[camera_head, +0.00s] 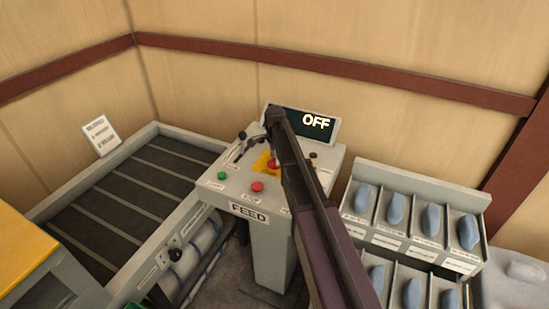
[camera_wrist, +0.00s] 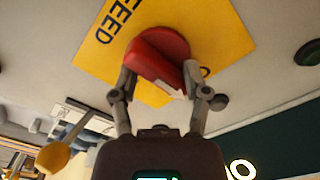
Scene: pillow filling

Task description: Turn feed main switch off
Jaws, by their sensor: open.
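The feed main switch is a red rotary knob (camera_wrist: 160,55) with a pale pointer on its handle, set on a yellow plate (camera_wrist: 92,52) lettered FEED. In the head view the knob (camera_head: 272,164) sits on the top of the FEED console (camera_head: 248,212), partly hidden by my arm. My gripper (camera_wrist: 159,72) is open, with one finger on each side of the knob's handle. I cannot tell whether the fingers touch it. The console's display (camera_head: 316,123) reads OFF.
Levers (camera_head: 242,146) stand left of the knob. A green button (camera_head: 222,176) and a red button (camera_head: 258,187) lie at the console's front. A conveyor (camera_head: 130,190) is at left. A rack (camera_head: 415,185) with several blue-grey pieces is at right.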

